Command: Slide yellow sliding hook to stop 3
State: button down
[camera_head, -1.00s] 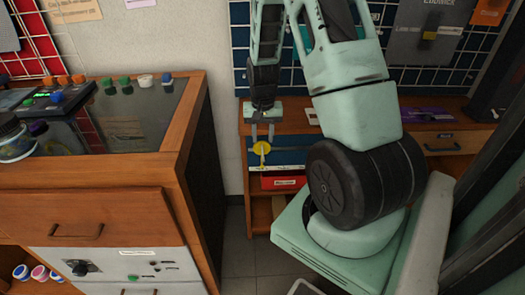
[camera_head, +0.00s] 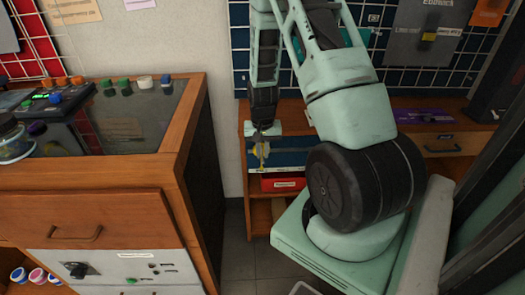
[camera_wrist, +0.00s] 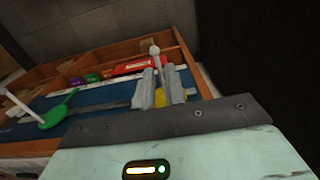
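The yellow sliding hook (camera_head: 261,152) is at the front of a blue panel (camera_head: 291,158) on the low wooden bench in the head view. In the wrist view the yellow hook (camera_wrist: 160,98) shows as a small patch between the two grey fingers of my gripper (camera_wrist: 161,87). The fingers stand close together on both sides of it and look shut on it; they cover most of it. A thin rod with a pale round end (camera_wrist: 154,50) rises beyond the fingers. My gripper (camera_head: 264,138) points down at the hook. Stop 3 cannot be made out.
A green hook-like piece (camera_wrist: 58,110) lies at the left of the blue panel in the wrist view. A red box (camera_head: 284,184) sits below the panel. A wooden cabinet (camera_head: 95,216) stands at the left, with a floor gap between it and the bench.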

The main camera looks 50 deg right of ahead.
jog(key=s+d+p, duration=0.1)
jog(key=s+d, duration=1)
jog(key=s, duration=0.2)
jog(key=c, duration=1.4)
grip_release()
jog(key=shift+c, duration=0.2)
jog(key=shift+r, duration=0.1)
notch_tip(320, 180, up, 17)
jog(key=p, duration=0.2)
jog(key=shift+r, duration=0.15)
